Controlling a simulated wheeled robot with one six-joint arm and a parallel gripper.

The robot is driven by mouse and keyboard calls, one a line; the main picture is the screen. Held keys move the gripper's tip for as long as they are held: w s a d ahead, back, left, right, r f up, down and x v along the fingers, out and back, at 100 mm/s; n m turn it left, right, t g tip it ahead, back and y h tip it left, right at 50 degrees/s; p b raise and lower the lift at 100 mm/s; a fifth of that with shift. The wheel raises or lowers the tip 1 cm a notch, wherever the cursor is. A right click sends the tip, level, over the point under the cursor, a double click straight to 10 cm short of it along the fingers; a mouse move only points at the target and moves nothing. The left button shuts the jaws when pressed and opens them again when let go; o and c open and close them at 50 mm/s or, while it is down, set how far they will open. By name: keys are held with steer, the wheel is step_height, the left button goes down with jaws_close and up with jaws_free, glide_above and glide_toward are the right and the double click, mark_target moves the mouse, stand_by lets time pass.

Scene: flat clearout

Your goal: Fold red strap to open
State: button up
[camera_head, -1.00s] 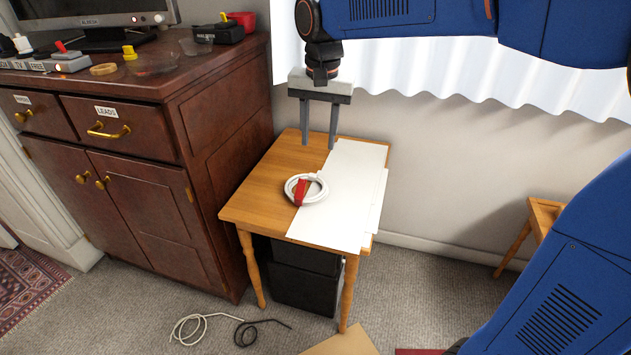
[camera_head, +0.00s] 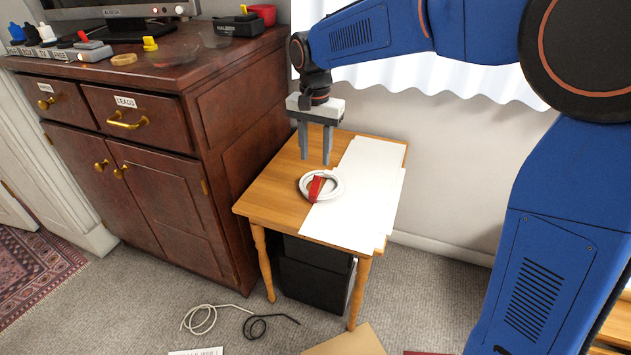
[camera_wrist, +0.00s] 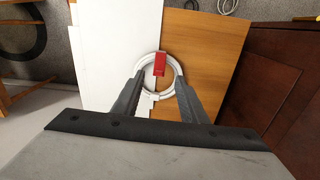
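The red strap (camera_head: 317,188) lies across a coiled white cable (camera_head: 336,194) on the small wooden side table, partly over white paper. In the wrist view the strap (camera_wrist: 160,63) crosses the far side of the cable ring (camera_wrist: 145,67). My gripper (camera_head: 316,160) points down just behind the coil, fingers apart. In the wrist view the open gripper (camera_wrist: 161,80) has nothing between its fingers but the view of the coil beyond. I cannot tell the exact height of the fingertips above the table.
White sheets (camera_head: 345,219) cover the right part of the table (camera_head: 262,199). A dark wooden cabinet (camera_head: 160,180) stands close on the left. Black boxes (camera_head: 313,270) sit under the table. Loose white and black cables (camera_head: 205,318) lie on the carpet.

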mark_target(315, 185)
step_height(315, 185, down, 10)
stand_by(0.5)
jaws_close()
